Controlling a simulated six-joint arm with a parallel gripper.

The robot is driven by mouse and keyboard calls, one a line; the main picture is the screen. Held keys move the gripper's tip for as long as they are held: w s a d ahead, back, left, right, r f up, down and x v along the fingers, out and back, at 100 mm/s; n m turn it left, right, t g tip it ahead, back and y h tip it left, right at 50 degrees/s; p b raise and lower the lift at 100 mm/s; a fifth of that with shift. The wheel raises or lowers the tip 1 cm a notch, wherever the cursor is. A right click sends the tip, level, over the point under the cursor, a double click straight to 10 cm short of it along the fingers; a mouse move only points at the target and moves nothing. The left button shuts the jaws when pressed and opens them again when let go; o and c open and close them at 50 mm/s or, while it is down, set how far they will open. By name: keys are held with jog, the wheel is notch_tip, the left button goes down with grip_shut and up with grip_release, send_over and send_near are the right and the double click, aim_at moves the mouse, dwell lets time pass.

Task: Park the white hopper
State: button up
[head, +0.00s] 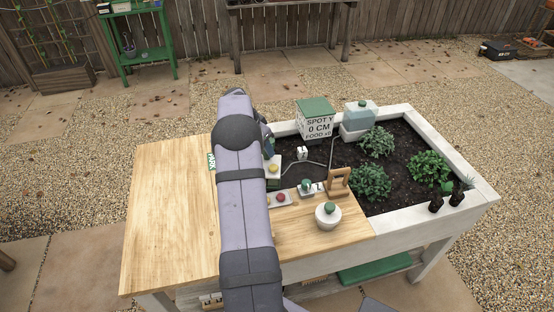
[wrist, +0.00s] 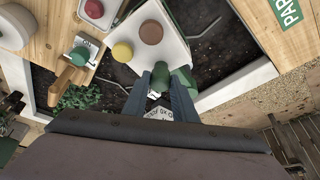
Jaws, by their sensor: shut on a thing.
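My gripper (wrist: 168,74) is shut on what looks like the white hopper, of which a green part (wrist: 184,78) shows between and beside the fingertips in the wrist view. The rest of it is mostly hidden by the fingers. In the head view my arm covers most of the gripper, which is over the near left end of the planting bed. A green PARK label (wrist: 289,12) lies on the wooden top to the right in the wrist view. It also shows in the head view (head: 211,161), just left of my arm.
A white tray with a yellow button (wrist: 122,51) and a brown button (wrist: 151,32) lies close to the fingers. A lettered sign box (head: 318,122), a clear tank (head: 360,117) and leafy plants (head: 371,182) stand in the bed. The wooden top (head: 165,220) is clear at left.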

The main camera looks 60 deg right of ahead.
jog(key=shift+w+d+r, duration=0.1)
jog(key=shift+w+r, duration=0.05)
jog(key=shift+w+a, duration=0.35)
jog(key=shift+w, duration=0.4)
jog(key=shift+w+a, duration=0.2)
jog(key=shift+w, duration=0.65)
jog(key=shift+c, duration=0.2)
jog(key=shift+w+p, duration=0.1)
jog(key=shift+p, duration=0.2)
jog(key=shift+o, duration=0.2)
jog(key=shift+w+a+p, duration=0.1)
jog(key=shift+w+p, duration=0.2)
jog(key=shift+w, duration=0.5)
